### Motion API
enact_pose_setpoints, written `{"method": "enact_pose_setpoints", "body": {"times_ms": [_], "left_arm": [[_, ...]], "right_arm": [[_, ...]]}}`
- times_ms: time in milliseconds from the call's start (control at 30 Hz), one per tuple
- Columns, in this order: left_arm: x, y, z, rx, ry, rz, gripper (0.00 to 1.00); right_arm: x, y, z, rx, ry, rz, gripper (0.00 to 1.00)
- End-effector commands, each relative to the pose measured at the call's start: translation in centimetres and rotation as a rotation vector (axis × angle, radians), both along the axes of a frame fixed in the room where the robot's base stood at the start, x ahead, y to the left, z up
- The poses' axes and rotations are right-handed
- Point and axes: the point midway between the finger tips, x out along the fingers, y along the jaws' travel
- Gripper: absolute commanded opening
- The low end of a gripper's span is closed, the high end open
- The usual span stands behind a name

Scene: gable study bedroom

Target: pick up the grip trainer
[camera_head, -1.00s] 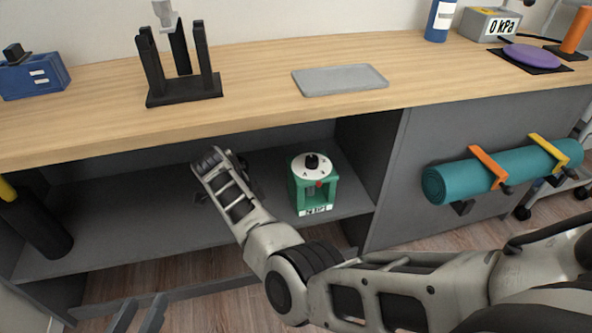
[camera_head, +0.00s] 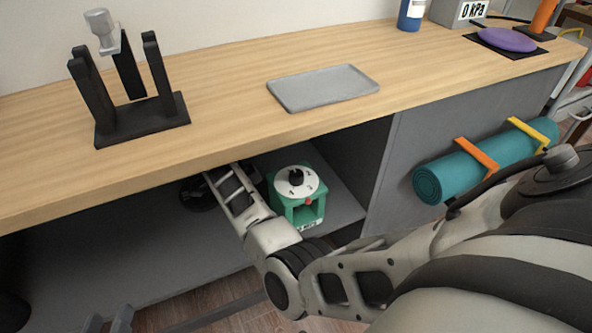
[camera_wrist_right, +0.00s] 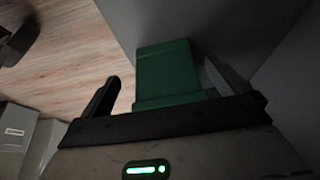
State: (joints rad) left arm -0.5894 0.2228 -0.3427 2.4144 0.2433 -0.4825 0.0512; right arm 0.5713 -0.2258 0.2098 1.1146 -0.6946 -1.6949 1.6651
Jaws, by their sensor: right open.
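The grip trainer (camera_head: 308,208) looks like a green block-shaped frame with a white numbered dial and black knob on top. It stands upright on the grey shelf under the desk. My right arm reaches in just left of it, and the hand is mostly hidden there behind the forearm and desk edge. In the right wrist view a plain green face of the trainer (camera_wrist_right: 167,72) lies between the spread fingers of my right gripper (camera_wrist_right: 162,78); contact cannot be told. My left gripper (camera_head: 107,321) shows at the bottom left edge, fingers apart and empty.
The desk top (camera_head: 220,120) overhangs the shelf, and a grey side panel (camera_head: 350,160) closes it on the right. A grey tray (camera_head: 322,87) and a black stand (camera_head: 140,118) are on the desk. A teal rolled mat (camera_head: 470,172) hangs on the panel's right.

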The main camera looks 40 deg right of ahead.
Motion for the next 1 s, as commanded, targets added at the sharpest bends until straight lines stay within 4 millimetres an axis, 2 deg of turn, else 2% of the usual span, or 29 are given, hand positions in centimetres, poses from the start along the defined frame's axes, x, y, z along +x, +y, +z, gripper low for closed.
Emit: {"method": "enact_pose_setpoints", "body": {"times_ms": [100, 367, 500, 667, 933, 1000], "left_arm": [[0.0, 0.0, 0.0, -0.01, -0.002, 0.0, 0.36], [0.0, -0.1, -0.1, -0.02, -0.002, -0.001, 0.36], [0.0, -0.3, -0.9, -0.056, 0.004, -0.005, 0.36], [0.0, -0.6, 0.0, -0.122, -0.012, -0.01, 0.36], [0.3, -0.8, 1.3, -0.156, -0.032, -0.006, 0.36], [0.3, -0.8, 1.3, -0.155, -0.032, -0.006, 0.36]], "right_arm": [[-0.3, -1.4, -0.1, 0.0, 0.0, -0.001, 1.0], [-0.7, -2.9, -0.1, -0.001, -0.001, -0.002, 1.0], [-0.9, -3.8, -2.2, 0.0, 0.003, 0.001, 1.0], [-1.1, -4.7, -4.5, -0.001, 0.001, 0.001, 1.0], [-1.1, -4.9, -4.6, 0.001, 0.0, 0.001, 1.0], [-1.1, -4.9, -4.6, 0.001, 0.0, 0.001, 0.81]]}}
